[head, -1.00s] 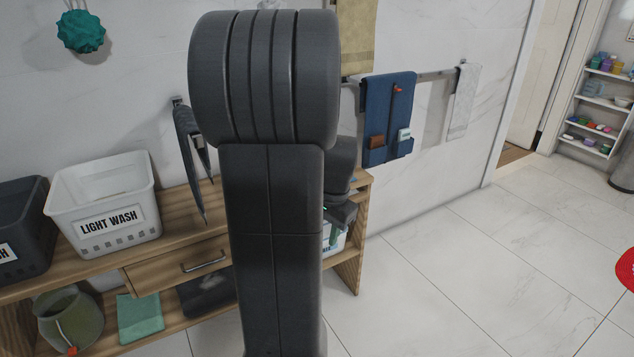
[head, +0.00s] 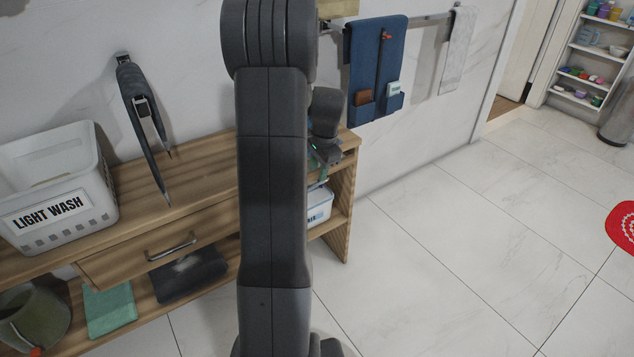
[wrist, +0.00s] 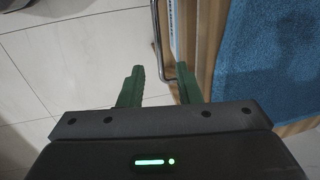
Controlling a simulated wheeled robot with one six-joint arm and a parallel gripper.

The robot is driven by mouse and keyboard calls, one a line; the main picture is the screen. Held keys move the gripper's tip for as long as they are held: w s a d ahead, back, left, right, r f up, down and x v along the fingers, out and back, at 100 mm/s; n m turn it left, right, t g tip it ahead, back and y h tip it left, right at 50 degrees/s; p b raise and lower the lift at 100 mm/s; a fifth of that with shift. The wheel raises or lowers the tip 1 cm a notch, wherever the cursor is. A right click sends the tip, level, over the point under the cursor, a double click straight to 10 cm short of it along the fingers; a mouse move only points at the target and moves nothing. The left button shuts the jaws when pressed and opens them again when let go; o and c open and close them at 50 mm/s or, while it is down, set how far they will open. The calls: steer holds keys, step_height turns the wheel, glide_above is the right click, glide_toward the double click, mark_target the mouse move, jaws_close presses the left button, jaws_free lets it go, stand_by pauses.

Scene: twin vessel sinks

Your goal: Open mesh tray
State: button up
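My gripper (wrist: 160,80) is open in the wrist view, its two green fingers apart. A thin metal bar handle (wrist: 156,38) runs down between the fingertips, and its bent lower end shows in the gap. The fingers do not close on it. In the head view my gripper (head: 323,158) is small and dark at the right end of the wooden bench, partly behind my arm. No mesh is clearly visible.
The wooden bench (head: 205,205) carries a white "LIGHT WASH" basket (head: 55,150) and has a drawer handle (head: 170,247). A white bin (head: 320,205) stands on its lower shelf. A blue towel (wrist: 270,60) lies right of the gripper.

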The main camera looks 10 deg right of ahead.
mark_target(317, 178)
steer(key=shift+w+a+f+b, duration=0.1)
steer(key=shift+w+f+b, duration=0.15)
steer(key=shift+f, duration=0.85)
steer(key=shift+w+a+f+b, duration=0.1)
steer(key=shift+w+f+b, duration=0.1)
steer(key=shift+f, duration=0.9)
steer(key=shift+c, duration=0.2)
jaws_close()
